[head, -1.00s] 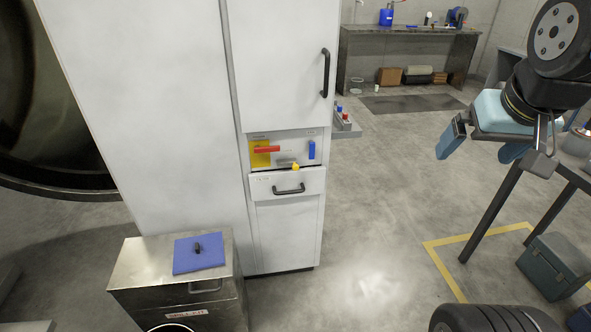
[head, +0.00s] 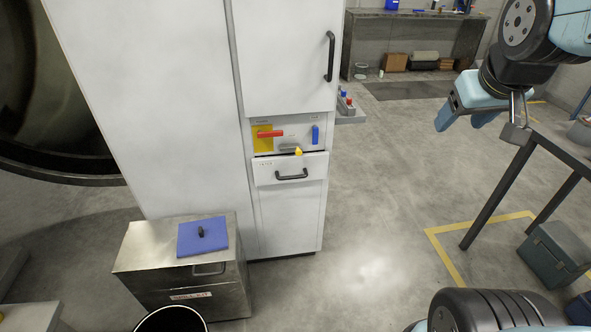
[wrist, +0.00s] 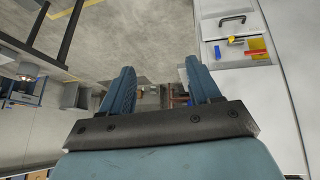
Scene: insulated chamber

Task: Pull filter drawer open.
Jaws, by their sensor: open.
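The filter drawer (head: 265,173) is a white front low in the tall white cabinet, with a dark bar handle (head: 292,175). It looks shut or nearly shut; a dark line runs along its top edge. Above it is a panel with a red lever (head: 270,134), a blue handle (head: 315,135) and a yellow knob (head: 298,152). My gripper (head: 465,122) is at the upper right, well apart from the drawer, and empty. In the wrist view my gripper (wrist: 158,80) has its two blue fingers spread, and the drawer handle (wrist: 232,20) shows upside down at the upper right.
A metal box (head: 135,245) with a blue pad (head: 203,237) stands left of the drawer, in front of the cabinet. A small shelf (head: 350,117) with bottles juts from the cabinet's right side. A dark-legged table (head: 498,190) stands at right. Open floor lies between.

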